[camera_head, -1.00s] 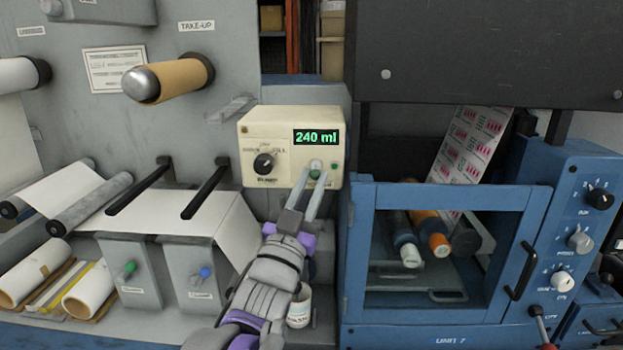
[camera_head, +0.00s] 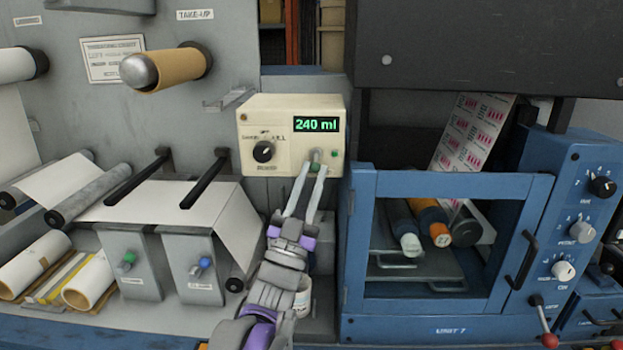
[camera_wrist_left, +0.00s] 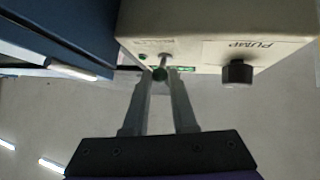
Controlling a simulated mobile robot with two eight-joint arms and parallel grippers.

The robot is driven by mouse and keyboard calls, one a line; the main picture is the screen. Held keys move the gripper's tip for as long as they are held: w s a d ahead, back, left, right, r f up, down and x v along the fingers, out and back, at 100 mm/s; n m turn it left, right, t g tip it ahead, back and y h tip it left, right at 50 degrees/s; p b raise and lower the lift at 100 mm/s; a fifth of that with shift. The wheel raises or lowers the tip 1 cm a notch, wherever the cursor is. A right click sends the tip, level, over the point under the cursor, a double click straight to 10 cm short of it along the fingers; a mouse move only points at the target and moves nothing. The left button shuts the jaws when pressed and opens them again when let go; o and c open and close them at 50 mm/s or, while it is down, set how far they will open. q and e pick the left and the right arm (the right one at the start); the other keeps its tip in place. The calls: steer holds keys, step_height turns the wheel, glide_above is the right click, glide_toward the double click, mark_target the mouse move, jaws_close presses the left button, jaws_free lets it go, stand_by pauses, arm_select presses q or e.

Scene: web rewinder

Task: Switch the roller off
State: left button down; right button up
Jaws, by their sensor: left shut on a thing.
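A cream control box (camera_head: 255,185) stands in the middle of the head view, with a green "240 ml" display (camera_head: 316,124) and a black knob (camera_head: 263,151). In the left wrist view the box (camera_wrist_left: 205,20) appears upside down, with the label "PUMP" (camera_wrist_left: 250,44) by its knob (camera_wrist_left: 237,72). My right gripper is not in view.
Two grey posts carry a green-tipped switch (camera_head: 128,258) and a blue-tipped switch (camera_head: 203,264); their labels are unreadable. A blue framed unit (camera_head: 455,188) with knobs stands close right of my left arm. Rollers and paper (camera_head: 130,202) lie left.

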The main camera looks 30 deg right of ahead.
arm_select(q)
steer(key=c, duration=0.7)
jaws_free()
steer(key=b+v, duration=0.2)
steer(key=v, duration=0.8)
steer(key=shift+s+a+f, duration=0.15)
steer(key=shift+a+f, duration=0.1)
